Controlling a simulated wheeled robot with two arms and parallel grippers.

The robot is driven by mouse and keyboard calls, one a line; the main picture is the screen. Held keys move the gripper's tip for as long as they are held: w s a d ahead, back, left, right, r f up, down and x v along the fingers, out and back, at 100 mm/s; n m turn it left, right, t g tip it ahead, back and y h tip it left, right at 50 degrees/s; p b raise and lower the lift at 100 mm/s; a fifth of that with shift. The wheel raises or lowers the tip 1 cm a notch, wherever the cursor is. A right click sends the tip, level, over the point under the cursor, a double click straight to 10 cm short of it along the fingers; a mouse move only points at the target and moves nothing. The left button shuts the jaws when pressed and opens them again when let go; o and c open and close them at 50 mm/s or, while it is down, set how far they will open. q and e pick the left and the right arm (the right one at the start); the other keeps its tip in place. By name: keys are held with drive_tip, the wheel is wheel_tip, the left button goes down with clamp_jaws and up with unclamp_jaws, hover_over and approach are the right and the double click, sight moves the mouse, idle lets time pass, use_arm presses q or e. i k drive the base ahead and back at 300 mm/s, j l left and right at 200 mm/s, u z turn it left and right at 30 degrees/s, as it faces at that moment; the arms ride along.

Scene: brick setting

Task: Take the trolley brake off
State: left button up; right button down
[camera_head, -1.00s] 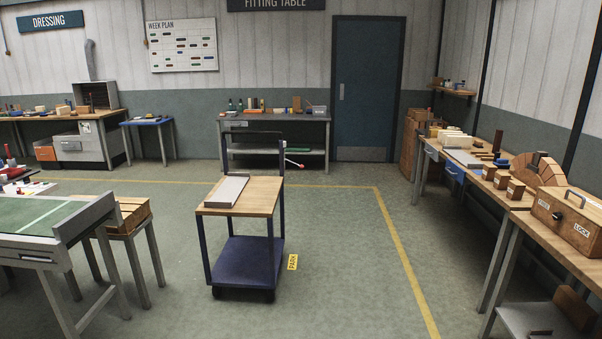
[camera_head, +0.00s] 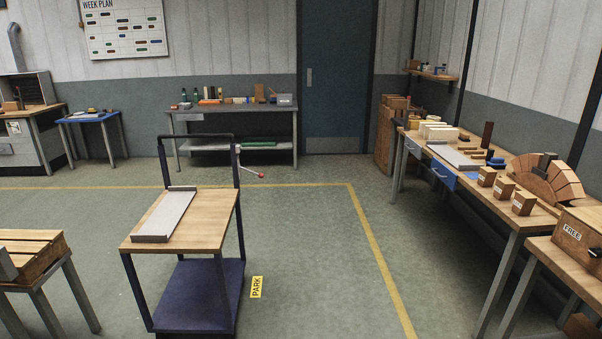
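The trolley (camera_head: 184,295) stands on the floor left of centre, with dark blue posts, a wooden top and a blue lower shelf. A grey tray (camera_head: 168,214) lies on its top. A dark push handle (camera_head: 195,137) rises at its far side. A thin lever with a red knob (camera_head: 261,175) sticks out to the right from the post under the handle; it looks like the brake lever, but no label on it can be read. The trolley's wheels are mostly out of view. Neither of my grippers is in view.
A yellow PARK label (camera_head: 256,287) lies on the floor right of the trolley. A yellow floor line (camera_head: 381,256) runs behind and right. A workbench (camera_head: 480,187) fills the right side. Brick stand (camera_head: 30,258) is at left. Floor between trolley and right bench is clear.

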sight(261, 175)
drive_tip(key=i, duration=0.65)
drive_tip(key=i+u, duration=0.15)
drive_tip(key=i, duration=0.55)
drive_tip(key=i+l, duration=0.2)
drive_tip(key=i, duration=0.45)
drive_tip(key=i+l+u, duration=0.15)
drive_tip(key=i+u, duration=0.2)
drive_tip(key=i, duration=0.15)
drive_tip(key=i+l+u, duration=0.25)
drive_tip(key=i+u, duration=0.15)
drive_tip(key=i+l+u, duration=0.35)
drive_tip(key=i+l, duration=0.1)
drive_tip(key=i, duration=0.05)
